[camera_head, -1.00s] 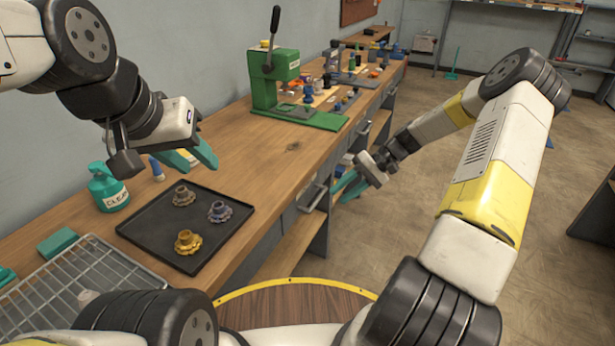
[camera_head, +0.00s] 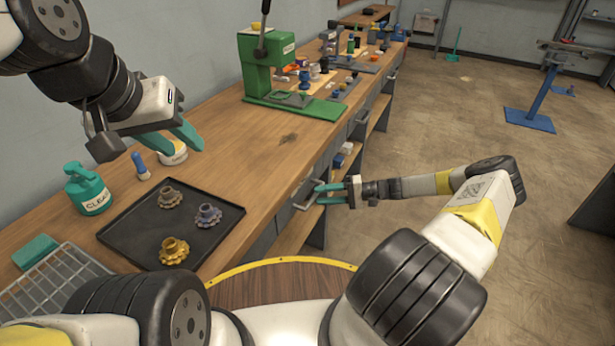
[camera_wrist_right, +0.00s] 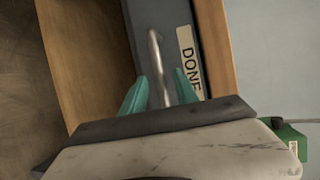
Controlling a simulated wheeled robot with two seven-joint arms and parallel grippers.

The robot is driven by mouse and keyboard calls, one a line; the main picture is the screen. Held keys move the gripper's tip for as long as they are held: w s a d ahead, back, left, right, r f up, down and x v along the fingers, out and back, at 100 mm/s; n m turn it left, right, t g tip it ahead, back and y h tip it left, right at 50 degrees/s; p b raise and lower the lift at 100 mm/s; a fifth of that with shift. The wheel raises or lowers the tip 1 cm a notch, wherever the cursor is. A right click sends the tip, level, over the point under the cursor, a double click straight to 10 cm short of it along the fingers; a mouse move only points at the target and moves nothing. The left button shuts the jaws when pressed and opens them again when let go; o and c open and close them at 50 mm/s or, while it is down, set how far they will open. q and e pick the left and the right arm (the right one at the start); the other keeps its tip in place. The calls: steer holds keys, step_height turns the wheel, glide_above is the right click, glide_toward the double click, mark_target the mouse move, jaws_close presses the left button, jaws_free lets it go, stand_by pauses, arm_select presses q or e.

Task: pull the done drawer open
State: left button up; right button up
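The done drawer shows in the right wrist view as a dark grey front (camera_wrist_right: 141,25) with a white DONE label (camera_wrist_right: 188,55) and a metal bar handle (camera_wrist_right: 155,52). In the head view the handle (camera_head: 301,203) is on the bench's front side. My right gripper (camera_head: 318,194) is at the handle. In the right wrist view its teal fingers (camera_wrist_right: 162,80) are apart, one on each side of the bar, with gaps visible. The drawer looks closed.
On the bench (camera_head: 270,152) stand a green press (camera_head: 265,75), a black tray (camera_head: 130,236) with three flanged parts, a teal spray bottle (camera_head: 88,188) and a wire rack (camera_head: 52,285). A wooden lower shelf (camera_head: 294,233) lies beneath the drawer.

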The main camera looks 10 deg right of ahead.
mark_target(314, 194)
steer(key=shift+x, duration=1.75)
steer(key=shift+c, duration=0.3)
jaws_close()
